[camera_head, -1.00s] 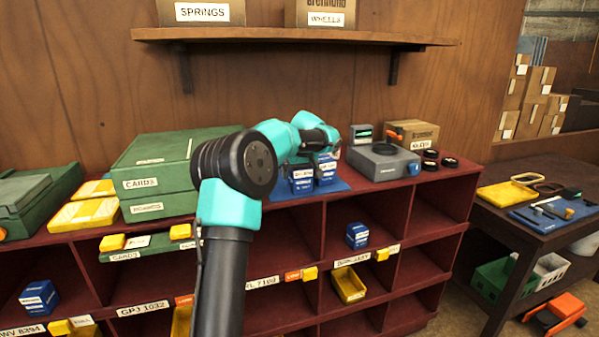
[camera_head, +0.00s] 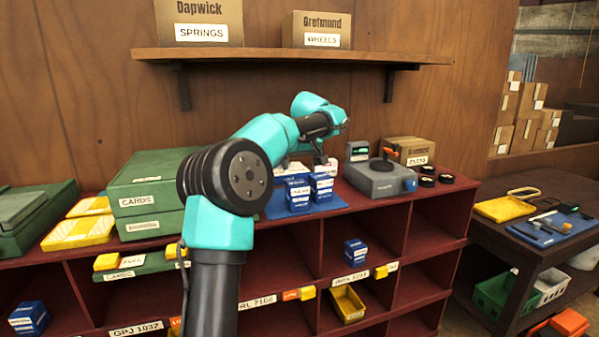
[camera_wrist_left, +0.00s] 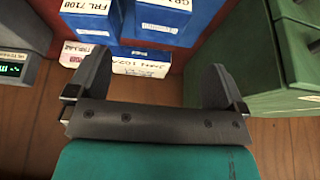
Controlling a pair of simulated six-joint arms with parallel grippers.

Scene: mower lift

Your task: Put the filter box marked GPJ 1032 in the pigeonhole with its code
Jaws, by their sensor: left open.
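My left gripper (camera_head: 318,160) is open above a cluster of blue-and-white filter boxes (camera_head: 298,194) on top of the shelf unit. In the left wrist view the open gripper (camera_wrist_left: 158,66) has nothing between its fingers. One box there reads FRL 7108 (camera_wrist_left: 88,15). Another box's label starts with G (camera_wrist_left: 165,14), the rest cut off. A lower box (camera_wrist_left: 140,62) lies beyond the fingertips, its label ending in about 1032, partly unclear. The label GPJ 1032 (camera_head: 137,328) is on a shelf edge at lower left; my arm hides part of that area. My right gripper is not in view.
Green cases (camera_head: 150,190) stand left of the boxes; one is close to a finger in the wrist view (camera_wrist_left: 245,60). A grey device (camera_head: 380,178) stands to the right. A wall shelf (camera_head: 290,56) hangs above. Another blue box (camera_head: 355,251) sits in a pigeonhole.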

